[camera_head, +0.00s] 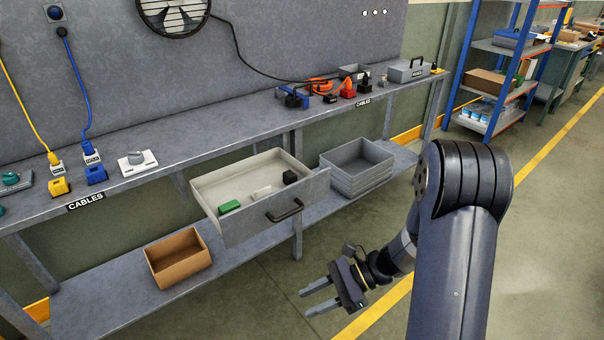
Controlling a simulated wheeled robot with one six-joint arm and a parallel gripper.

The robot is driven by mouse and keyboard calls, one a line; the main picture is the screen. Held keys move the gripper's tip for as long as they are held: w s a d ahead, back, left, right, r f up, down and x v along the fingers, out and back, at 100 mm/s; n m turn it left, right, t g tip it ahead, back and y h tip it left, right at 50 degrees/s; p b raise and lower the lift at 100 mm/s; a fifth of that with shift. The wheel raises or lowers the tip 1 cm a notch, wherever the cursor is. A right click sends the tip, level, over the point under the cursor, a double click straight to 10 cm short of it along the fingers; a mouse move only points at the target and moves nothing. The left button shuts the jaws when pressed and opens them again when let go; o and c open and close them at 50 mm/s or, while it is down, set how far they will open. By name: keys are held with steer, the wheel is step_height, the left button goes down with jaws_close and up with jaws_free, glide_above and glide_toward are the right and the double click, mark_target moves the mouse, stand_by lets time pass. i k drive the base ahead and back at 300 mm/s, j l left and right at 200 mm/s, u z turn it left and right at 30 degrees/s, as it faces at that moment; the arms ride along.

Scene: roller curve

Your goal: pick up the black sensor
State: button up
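A small black block (290,177), which looks like the black sensor, lies in the open drawer (211,192) near its right back corner. A green block (229,206) and a white block (261,192) lie in the same drawer, to its left. My gripper (306,303) is low over the floor in front of the bench, below and to the right of the drawer. Its two grey fingers are apart with nothing between them, and they point left. It is well away from the black block.
The drawer's front panel with a dark handle (286,211) faces me. Stacked grey trays (357,166) and a cardboard box (177,257) stand on the lower shelf. Cables, plugs and small black and red items (347,89) stand on the benchtop (200,145). The floor around my gripper is clear.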

mark_target(289, 176)
steer(key=i+z, duration=0.25)
steer(key=i, duration=0.5)
steer(key=i+z, duration=0.25)
steer(key=i, duration=0.55)
steer(key=i+l+u, duration=0.2)
steer(key=i+u, duration=0.4)
steer(key=u, duration=0.25)
steer(key=i+l+u, duration=0.1)
steer(key=u, duration=0.3)
steer(key=l, duration=0.1)
